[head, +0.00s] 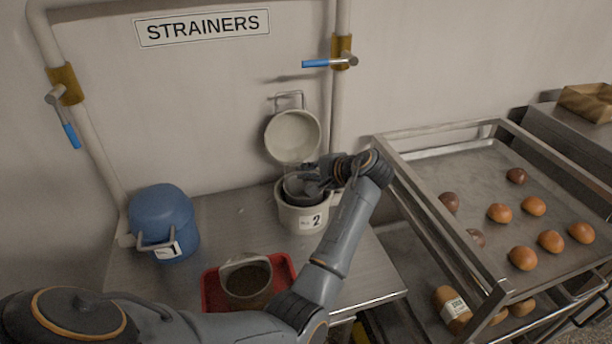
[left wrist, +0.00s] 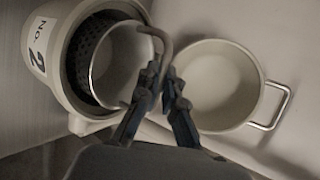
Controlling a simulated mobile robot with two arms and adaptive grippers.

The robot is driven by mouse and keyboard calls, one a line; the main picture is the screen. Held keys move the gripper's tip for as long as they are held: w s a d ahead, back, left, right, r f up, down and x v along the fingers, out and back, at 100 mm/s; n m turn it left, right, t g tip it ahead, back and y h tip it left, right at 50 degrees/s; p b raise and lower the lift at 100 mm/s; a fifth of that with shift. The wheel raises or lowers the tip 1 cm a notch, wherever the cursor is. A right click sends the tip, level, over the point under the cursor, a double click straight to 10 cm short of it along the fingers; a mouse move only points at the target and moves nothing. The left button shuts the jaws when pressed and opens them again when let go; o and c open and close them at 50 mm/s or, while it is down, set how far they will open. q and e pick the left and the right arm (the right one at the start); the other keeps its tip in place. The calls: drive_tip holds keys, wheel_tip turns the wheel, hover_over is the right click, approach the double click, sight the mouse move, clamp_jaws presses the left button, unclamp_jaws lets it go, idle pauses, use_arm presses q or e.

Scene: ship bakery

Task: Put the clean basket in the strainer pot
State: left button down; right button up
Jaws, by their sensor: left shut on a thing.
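The strainer pot (head: 302,219), cream with a "No. 2" label, stands uncovered on the steel counter; it also shows in the left wrist view (left wrist: 72,84). The grey metal basket (head: 297,187) is at its mouth, with a dark perforated wall visible; in the left wrist view the basket (left wrist: 110,75) appears within the pot's rim. Whether it rests on the bottom is hidden. My left gripper (head: 318,181) is shut on the basket's handle, above the pot's right side; its fingers (left wrist: 162,82) show in the left wrist view. My right gripper is out of view.
The cream lid (head: 292,136) hangs on the wall behind the pot. A blue lidded pot (head: 165,222) labelled 1 stands left. A red tray (head: 210,285) holds another basket (head: 247,283) with brown contents. A bun rack (head: 450,235) stands close on the right.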

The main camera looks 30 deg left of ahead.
use_arm(q)
drive_tip(key=shift+f, duration=0.9)
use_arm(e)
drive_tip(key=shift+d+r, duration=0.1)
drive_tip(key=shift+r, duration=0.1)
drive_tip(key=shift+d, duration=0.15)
use_arm(q)
drive_tip(key=c, duration=1.5)
unclamp_jaws()
drive_tip(key=shift+f, duration=0.1)
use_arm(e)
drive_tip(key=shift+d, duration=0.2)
